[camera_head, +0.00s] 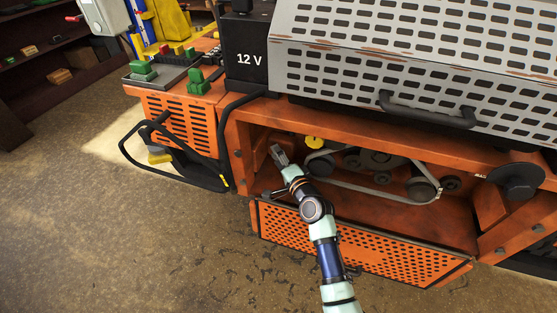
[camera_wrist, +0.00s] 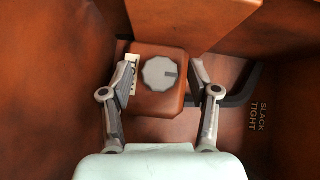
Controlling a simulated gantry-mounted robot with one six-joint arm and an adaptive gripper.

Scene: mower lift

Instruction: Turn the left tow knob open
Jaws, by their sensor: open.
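My gripper (camera_wrist: 162,80) is open, with one finger on each side of the knob and block. The fingers look apart from the knob. In the head view my gripper (camera_head: 278,155) reaches into the left part of the orange machine's open bay, and the knob cannot be made out there.
A belt (camera_head: 375,187) runs over several pulleys right of my gripper, with a yellow knob (camera_head: 314,142) close by. A perforated orange panel (camera_head: 350,240) hangs below the bay. Orange walls surround the block; a dark bar (camera_wrist: 236,98) and "SLACK TIGHT" lettering lie to its right.

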